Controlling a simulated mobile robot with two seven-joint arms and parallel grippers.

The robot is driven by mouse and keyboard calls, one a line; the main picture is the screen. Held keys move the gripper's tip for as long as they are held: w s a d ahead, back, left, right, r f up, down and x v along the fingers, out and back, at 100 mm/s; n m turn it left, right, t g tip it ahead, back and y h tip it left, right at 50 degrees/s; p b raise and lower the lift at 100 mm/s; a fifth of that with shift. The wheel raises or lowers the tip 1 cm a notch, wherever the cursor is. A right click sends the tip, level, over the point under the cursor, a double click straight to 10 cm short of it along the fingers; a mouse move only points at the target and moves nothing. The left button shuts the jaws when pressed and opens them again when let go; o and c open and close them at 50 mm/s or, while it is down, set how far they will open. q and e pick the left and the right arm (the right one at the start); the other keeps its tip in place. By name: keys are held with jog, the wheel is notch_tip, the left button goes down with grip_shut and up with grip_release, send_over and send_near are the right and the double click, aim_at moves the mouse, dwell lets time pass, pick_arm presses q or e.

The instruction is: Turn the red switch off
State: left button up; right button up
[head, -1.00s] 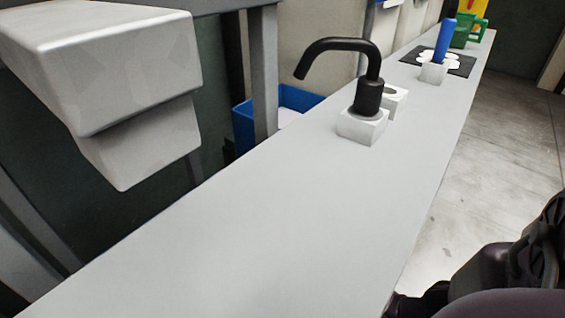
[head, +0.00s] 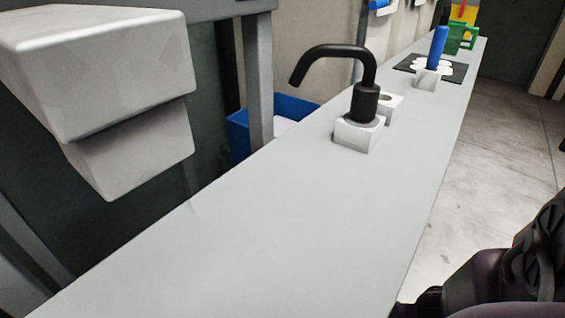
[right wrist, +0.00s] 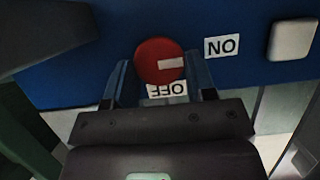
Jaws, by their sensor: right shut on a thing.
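The red switch (right wrist: 150,60) is a round knob on a blue panel in the right wrist view. Its white mark lies on the picture-right side and points towards the upside-down ON label (right wrist: 222,46). An upside-down OFF label (right wrist: 167,90) sits just below the knob in the picture. My right gripper (right wrist: 160,66) has one finger on each side of the knob and is shut on it. The head view does not show the switch or either gripper.
A white box (head: 110,75) hangs at left. A blue bin (head: 238,135) stands behind the counter. A pale button (right wrist: 291,40) is on the panel.

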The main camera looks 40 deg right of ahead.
pick_arm(q)
jog(key=shift+f, duration=0.15)
pick_arm(e)
jog(key=shift+s+f, duration=0.1)
jog(key=shift+f, duration=0.05)
pick_arm(q)
jog(key=shift+a+r+n+t+b, duration=0.35)
jog(key=shift+t+b, duration=0.25)
jog(key=shift+b, duration=0.45)
pick_arm(e)
jog(key=shift+d+m+y, duration=0.15)
jog(key=shift+m+y, duration=0.65)
jog(key=shift+m, duration=0.35)
jog(key=shift+d+m+y, duration=0.15)
jog(key=shift+m+y, duration=0.65)
jog(key=shift+m, duration=0.35)
pick_arm(q)
jog(key=shift+d, duration=0.1)
pick_arm(e)
jog(key=o, duration=0.9)
pick_arm(q)
jog(key=shift+w, duration=0.1)
